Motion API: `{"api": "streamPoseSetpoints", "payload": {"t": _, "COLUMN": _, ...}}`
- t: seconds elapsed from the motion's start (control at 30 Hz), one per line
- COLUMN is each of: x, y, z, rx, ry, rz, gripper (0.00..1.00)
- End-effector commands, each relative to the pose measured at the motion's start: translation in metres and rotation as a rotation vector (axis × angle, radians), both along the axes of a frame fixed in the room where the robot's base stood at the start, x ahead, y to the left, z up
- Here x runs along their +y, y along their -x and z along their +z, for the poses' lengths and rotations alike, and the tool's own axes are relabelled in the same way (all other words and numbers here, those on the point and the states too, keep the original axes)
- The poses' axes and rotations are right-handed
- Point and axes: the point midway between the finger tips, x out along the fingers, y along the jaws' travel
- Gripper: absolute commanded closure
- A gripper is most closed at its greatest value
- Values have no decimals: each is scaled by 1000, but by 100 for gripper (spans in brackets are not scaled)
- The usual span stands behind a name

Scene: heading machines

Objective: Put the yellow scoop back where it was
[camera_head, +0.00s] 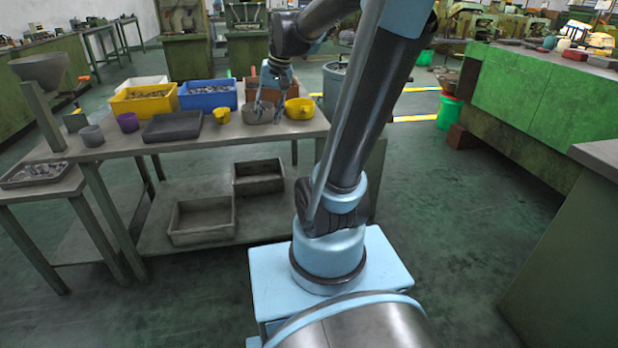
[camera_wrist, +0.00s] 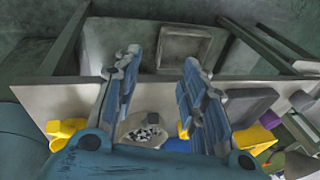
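Two yellow scoop-like vessels stand on the bench; I cannot tell which one the task means. The wider yellow one (camera_head: 300,108) is near the bench's right end and also shows at left in the wrist view (camera_wrist: 66,130). The smaller yellow one (camera_head: 221,115) stands between the dark tray and the grey bowl; in the wrist view it is mostly hidden behind a finger. My gripper (camera_head: 268,104) is over the grey bowl (camera_head: 259,117), between the two yellow vessels. In the wrist view its fingers (camera_wrist: 161,60) are spread with nothing between them.
The bench (camera_head: 185,148) also holds a yellow bin (camera_head: 144,107), a blue bin (camera_head: 208,103), a dark tray (camera_head: 172,127), a purple cup (camera_head: 128,122) and a grey cup (camera_head: 92,136). Two open boxes sit on its lower shelf.

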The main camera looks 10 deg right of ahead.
Motion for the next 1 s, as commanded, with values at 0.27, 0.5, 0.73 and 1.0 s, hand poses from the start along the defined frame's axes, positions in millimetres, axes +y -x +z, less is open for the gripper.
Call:
{"api": "streamPoseSetpoints", "payload": {"t": 0.27, "x": -37, "y": 84, "z": -45, "rx": -20, "ry": 103, "rz": 43, "gripper": 61}}
{"api": "streamPoseSetpoints", "payload": {"t": 0.5, "x": -64, "y": 146, "z": -92, "rx": -29, "ry": 192, "rz": 83, "gripper": 61}}
{"api": "streamPoseSetpoints", "payload": {"t": 0.73, "x": -82, "y": 181, "z": -127, "rx": -29, "ry": 249, "rz": 107, "gripper": 61}}
{"api": "streamPoseSetpoints", "payload": {"t": 1.0, "x": -86, "y": 189, "z": -136, "rx": -30, "ry": 265, "rz": 115, "gripper": 61}}
